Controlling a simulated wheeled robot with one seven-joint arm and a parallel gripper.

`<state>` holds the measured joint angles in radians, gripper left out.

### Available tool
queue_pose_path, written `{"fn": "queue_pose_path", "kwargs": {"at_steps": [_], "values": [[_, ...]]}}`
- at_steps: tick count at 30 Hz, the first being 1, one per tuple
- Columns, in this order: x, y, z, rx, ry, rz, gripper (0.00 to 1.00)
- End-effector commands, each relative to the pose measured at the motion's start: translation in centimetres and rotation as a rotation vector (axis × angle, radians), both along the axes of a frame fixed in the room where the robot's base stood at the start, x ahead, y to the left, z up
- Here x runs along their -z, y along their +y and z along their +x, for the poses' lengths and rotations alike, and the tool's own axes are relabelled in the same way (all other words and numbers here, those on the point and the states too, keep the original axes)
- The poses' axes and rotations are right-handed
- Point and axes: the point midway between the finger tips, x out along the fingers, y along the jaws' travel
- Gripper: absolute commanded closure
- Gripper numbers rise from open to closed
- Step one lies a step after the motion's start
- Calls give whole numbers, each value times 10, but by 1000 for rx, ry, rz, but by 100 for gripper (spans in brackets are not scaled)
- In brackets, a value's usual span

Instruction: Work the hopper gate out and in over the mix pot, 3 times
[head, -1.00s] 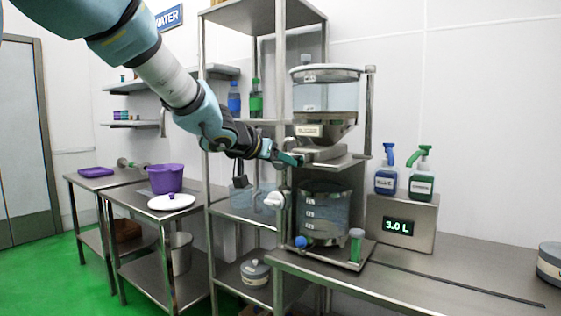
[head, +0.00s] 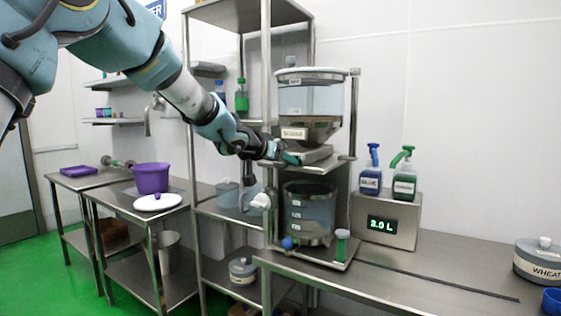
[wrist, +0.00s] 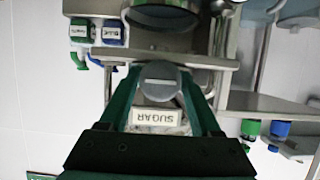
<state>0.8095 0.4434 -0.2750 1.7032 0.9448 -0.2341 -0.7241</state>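The hopper (head: 310,97), a clear drum with a SUGAR label, stands on the steel stand, its cone facing down. The flat metal hopper gate (head: 317,154) lies under the cone. My gripper (head: 292,159) is at the gate's near left end. In the wrist view, my gripper (wrist: 160,78) has its two green fingers against both sides of the gate's round grey handle (wrist: 160,85), and appears shut on it. The SUGAR label (wrist: 157,117) shows upside down behind. The clear mix pot (head: 309,213) stands below the gate. The handle is hidden by my gripper in the head view.
The right bench (head: 450,265) is mostly clear.

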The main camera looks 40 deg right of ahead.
Motion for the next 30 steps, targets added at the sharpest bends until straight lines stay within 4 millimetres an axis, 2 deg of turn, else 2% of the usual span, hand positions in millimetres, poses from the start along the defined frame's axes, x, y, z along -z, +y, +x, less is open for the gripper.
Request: {"fn": "queue_pose_path", "kwargs": {"at_steps": [1,3,14,24,30], "values": [[0,0,0,0,0,1,29],[1,0,0,0,1,2,21],[-1,8,-1,-1,1,4,21],[-27,63,-15,-3,-2,4,21],[-38,89,-23,-1,-1,3,21]]}}
